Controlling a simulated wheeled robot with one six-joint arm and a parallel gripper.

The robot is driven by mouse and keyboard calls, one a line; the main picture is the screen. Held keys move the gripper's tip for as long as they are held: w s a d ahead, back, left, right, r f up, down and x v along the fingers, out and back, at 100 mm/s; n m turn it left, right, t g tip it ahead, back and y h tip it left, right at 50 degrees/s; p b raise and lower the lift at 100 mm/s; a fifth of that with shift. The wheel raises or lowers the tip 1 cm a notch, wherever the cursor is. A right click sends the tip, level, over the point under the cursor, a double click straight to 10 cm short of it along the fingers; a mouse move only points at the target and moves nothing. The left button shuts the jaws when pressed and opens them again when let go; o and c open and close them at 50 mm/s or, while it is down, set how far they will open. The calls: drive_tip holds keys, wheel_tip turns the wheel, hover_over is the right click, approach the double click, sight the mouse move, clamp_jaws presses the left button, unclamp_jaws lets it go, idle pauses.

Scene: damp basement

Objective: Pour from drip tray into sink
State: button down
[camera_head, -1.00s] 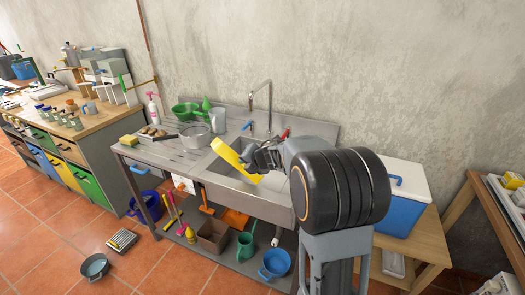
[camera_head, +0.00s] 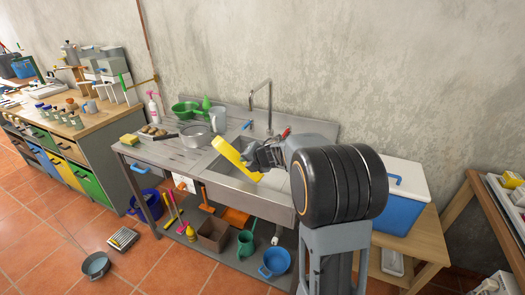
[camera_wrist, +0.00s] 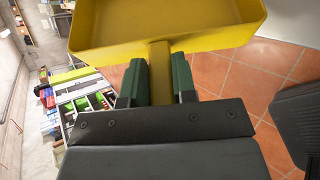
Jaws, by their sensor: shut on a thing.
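The yellow drip tray (camera_head: 232,156) is held over the sink (camera_head: 247,186), tilted steeply in the head view. My gripper (camera_head: 254,158) is shut on the tray's short handle, at the tray's right side. In the wrist view the tray (camera_wrist: 165,28) fills the top, and its handle runs between the two green-padded fingers (camera_wrist: 160,80). The sink basin is partly hidden behind the tray and my arm. I cannot see any liquid in the tray or falling from it.
A tall tap (camera_head: 268,105) stands behind the basin. A steel pot (camera_head: 196,135), a green colander (camera_head: 186,110) and a grey jug (camera_head: 218,119) stand left on the drainboard. A blue and white cooler (camera_head: 403,195) is at the right.

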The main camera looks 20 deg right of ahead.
drive_tip(key=shift+w+d+r+m+y+p, duration=0.35)
drive_tip(key=shift+d+p, duration=0.3)
drive_tip(key=shift+p, duration=0.4)
drive_tip(key=shift+d+r+m+y+p, duration=0.1)
drive_tip(key=shift+d+r+y+p, duration=0.25)
drive_tip(key=shift+d+p, duration=0.5)
drive_tip(key=shift+w+d+r+m+y+p, duration=0.25)
drive_tip(key=shift+d+r+p, duration=0.25)
drive_tip(key=shift+p, duration=0.7)
drive_tip(key=shift+f, duration=0.1)
wheel_tip(320, 180, up, 7)
drive_tip(key=n+t+h+b, duration=0.3)
drive_tip(key=n+h+b, duration=0.4)
drive_tip(key=h+b, duration=0.1)
drive_tip(key=shift+h, duration=0.45)
